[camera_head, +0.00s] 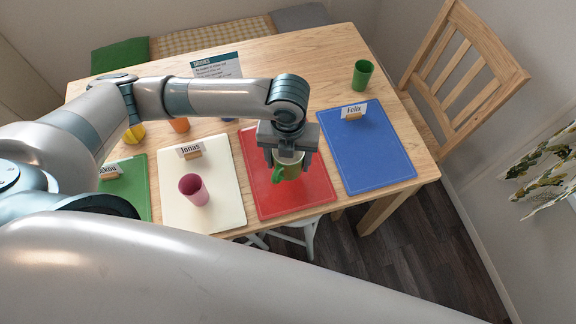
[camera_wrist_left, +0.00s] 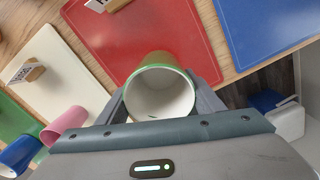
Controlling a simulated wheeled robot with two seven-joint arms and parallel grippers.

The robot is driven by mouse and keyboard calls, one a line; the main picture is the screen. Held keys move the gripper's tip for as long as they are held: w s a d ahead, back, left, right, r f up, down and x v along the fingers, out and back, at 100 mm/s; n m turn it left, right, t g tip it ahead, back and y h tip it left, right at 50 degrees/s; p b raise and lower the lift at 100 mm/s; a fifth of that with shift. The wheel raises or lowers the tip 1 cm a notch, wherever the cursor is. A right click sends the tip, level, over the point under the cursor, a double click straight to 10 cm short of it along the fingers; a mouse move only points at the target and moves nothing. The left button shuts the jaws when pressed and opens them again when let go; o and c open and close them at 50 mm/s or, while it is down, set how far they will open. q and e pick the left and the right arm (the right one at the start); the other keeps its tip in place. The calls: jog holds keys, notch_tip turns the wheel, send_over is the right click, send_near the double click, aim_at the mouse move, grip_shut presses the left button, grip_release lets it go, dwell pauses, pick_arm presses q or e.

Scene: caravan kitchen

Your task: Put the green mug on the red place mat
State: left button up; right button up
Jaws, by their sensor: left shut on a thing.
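The green mug (camera_head: 291,170) has a green handle and a pale inside. My left gripper (camera_head: 287,155) points down and is shut on it, over the red place mat (camera_head: 316,192). In the left wrist view, the mug (camera_wrist_left: 157,61) is upright between the fingers of the gripper (camera_wrist_left: 160,98), its open top facing the camera. The red mat (camera_wrist_left: 115,38) lies below and behind it. I cannot tell whether the mug's base touches the mat. My right gripper is not in view.
A blue mat (camera_head: 365,155) with a Felix card (camera_head: 353,111) lies right of the red mat. A cream mat (camera_head: 225,208) with a pink cup (camera_head: 194,189) lies left. A green cup (camera_head: 362,74) stands at the back right, near a wooden chair (camera_head: 465,75).

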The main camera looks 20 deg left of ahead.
aim_at(288, 169)
pick_arm(q)
notch_tip(288, 169, down, 3)
jog(key=shift+r+p, duration=0.15)
jog(key=shift+p, duration=0.3)
jog(key=shift+f, duration=0.65)
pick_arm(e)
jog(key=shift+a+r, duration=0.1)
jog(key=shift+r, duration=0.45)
pick_arm(q)
jog(key=shift+f, duration=0.1)
jog(key=o, duration=1.3)
jog(key=shift+r+b, duration=1)
jog(key=shift+r, duration=5.1)
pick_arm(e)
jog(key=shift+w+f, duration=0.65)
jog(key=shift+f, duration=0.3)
